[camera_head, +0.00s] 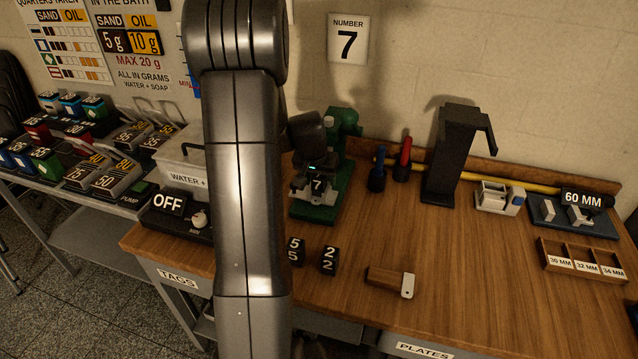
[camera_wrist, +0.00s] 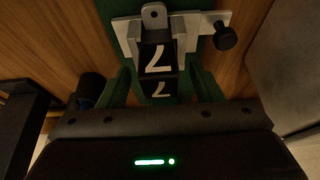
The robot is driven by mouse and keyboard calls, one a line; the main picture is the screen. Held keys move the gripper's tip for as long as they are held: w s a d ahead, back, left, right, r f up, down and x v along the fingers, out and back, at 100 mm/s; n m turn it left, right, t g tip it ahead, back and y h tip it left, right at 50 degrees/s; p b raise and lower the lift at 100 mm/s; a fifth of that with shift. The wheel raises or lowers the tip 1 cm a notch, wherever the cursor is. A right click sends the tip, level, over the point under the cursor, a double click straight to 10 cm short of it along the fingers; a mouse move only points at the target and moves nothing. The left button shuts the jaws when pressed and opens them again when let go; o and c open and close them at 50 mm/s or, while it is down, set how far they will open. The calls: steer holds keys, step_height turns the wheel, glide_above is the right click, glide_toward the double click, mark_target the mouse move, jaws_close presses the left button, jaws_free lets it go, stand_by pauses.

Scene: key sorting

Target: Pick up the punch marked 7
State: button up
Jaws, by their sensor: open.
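The punch marked 7 (camera_head: 317,184) is a black block with white sevens. It sits in a grey metal holder on the green press (camera_head: 325,206) at the back of the wooden bench. In the wrist view the punch (camera_wrist: 158,58) stands in the middle, just ahead of the gripper body, with the holder around its far end. My gripper (camera_head: 314,177) is open, low over the press and right at the punch.
Punches marked 5 (camera_head: 294,250) and 2 (camera_head: 329,260) stand on the bench in front. A wooden-handled piece (camera_head: 391,281) lies to their right. A black stand (camera_head: 459,155) and a blue and a red tool are farther right. A wall sign (camera_head: 348,40) reads NUMBER 7.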

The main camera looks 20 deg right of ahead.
steer(key=shift+f, duration=0.15)
jaws_close()
steer(key=shift+w, duration=0.1)
